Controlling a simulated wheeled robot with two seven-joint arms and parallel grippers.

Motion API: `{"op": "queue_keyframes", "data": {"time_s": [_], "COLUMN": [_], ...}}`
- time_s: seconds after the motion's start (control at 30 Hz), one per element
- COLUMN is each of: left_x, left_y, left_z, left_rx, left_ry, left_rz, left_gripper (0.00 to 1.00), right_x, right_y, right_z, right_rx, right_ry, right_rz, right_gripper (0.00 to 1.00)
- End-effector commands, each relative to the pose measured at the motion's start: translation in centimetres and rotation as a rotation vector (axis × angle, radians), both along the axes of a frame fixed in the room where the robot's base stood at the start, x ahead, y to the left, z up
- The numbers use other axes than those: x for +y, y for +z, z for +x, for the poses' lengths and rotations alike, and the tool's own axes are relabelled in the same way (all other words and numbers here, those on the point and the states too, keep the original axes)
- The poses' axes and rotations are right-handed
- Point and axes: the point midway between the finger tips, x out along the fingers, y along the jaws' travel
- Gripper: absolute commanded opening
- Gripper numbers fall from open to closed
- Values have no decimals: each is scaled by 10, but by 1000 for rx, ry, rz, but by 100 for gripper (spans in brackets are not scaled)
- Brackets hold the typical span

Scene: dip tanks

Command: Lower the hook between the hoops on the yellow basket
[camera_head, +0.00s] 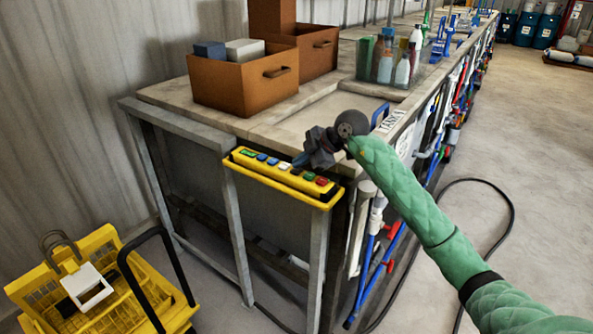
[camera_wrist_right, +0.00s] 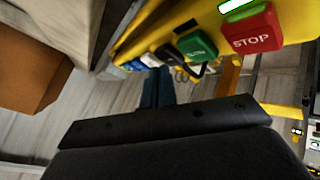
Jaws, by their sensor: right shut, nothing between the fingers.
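The yellow basket (camera_head: 110,308) stands at the lower left of the head view, cut by the frame edge. A black hoop (camera_head: 150,268) rises on its right side. A white, square-framed piece (camera_head: 88,288) and a grey curved piece (camera_head: 58,243) show over the basket; I cannot tell which is the hook, or whether they touch it. A yellow button panel (camera_head: 283,178) is on the tank's near end. My right gripper (camera_head: 299,161) is shut and empty, just above the panel. In the right wrist view, its fingers (camera_wrist_right: 158,88) are near the green button (camera_wrist_right: 197,45) and red STOP button (camera_wrist_right: 250,30). My left gripper is out of view.
Brown boxes (camera_head: 243,84) and several bottles (camera_head: 402,70) stand on the tank tops. Pipes and hoses line the tank's right side, and a black cable (camera_head: 478,181) loops on the floor. The floor at the right is mostly open.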

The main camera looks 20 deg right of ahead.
Motion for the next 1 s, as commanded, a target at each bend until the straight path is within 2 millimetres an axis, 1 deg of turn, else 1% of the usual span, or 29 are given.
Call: {"op": "queue_keyframes", "data": {"time_s": [1.0], "left_x": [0], "left_y": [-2], "left_z": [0], "left_rx": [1], "left_ry": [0], "left_rz": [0], "left_gripper": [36], "right_x": [0], "right_y": [-7], "right_z": [0], "right_rx": [0], "right_ry": [0], "right_rz": [0], "right_gripper": [0]}}
